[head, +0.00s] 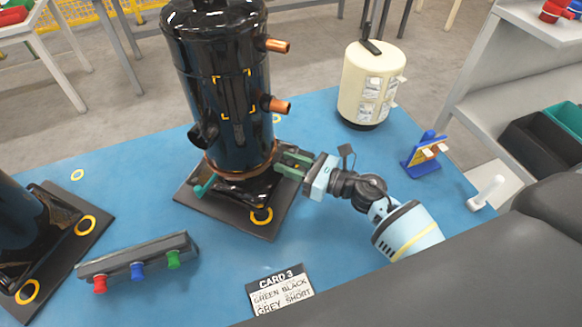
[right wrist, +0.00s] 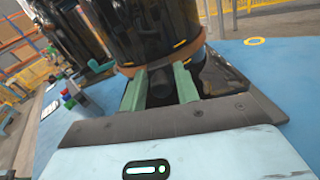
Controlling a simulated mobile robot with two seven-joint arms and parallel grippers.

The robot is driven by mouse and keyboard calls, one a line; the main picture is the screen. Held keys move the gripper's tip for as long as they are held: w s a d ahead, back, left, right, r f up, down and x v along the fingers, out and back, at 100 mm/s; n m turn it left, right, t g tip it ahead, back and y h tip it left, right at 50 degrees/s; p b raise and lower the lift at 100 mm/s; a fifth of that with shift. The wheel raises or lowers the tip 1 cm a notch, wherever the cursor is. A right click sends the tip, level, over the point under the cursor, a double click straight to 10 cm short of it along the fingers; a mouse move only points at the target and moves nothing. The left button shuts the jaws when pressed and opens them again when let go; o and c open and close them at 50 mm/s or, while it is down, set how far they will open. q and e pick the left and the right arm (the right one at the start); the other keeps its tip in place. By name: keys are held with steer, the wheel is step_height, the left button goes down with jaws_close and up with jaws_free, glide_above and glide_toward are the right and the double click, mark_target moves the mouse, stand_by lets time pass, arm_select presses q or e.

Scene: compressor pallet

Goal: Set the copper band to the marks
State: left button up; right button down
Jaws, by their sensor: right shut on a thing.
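The copper band (head: 270,163) runs around the foot of the tall black compressor (head: 215,85), low on its body. It also shows as a brown ring in the right wrist view (right wrist: 128,70). Yellow corner marks (head: 250,76) sit higher on the compressor's front. My right gripper (head: 288,162) reaches in from the right at band height. Its green fingers (right wrist: 160,88) are shut on a dark block at the band, which I take as the band's lug. The far side of the band is hidden. My left gripper is not in view.
The compressor stands on a dark plate (head: 240,222) on the blue pallet (head: 330,215). A button box (head: 140,262) and card (head: 280,290) lie in front. A cream tank (head: 368,85) and blue stand (head: 425,155) are at right. Copper stubs (head: 275,45) stick out above my gripper.

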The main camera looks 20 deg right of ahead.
steer(key=shift+r, duration=0.1)
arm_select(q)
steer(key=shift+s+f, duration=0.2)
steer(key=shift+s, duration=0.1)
arm_select(e)
steer(key=c, duration=1.3)
jaws_free()
arm_select(q)
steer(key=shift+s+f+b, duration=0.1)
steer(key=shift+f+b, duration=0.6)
steer(key=shift+b, duration=0.05)
arm_select(e)
steer(key=v, duration=0.7)
steer(key=shift+s+d, duration=0.3)
steer(key=shift+d, duration=0.05)
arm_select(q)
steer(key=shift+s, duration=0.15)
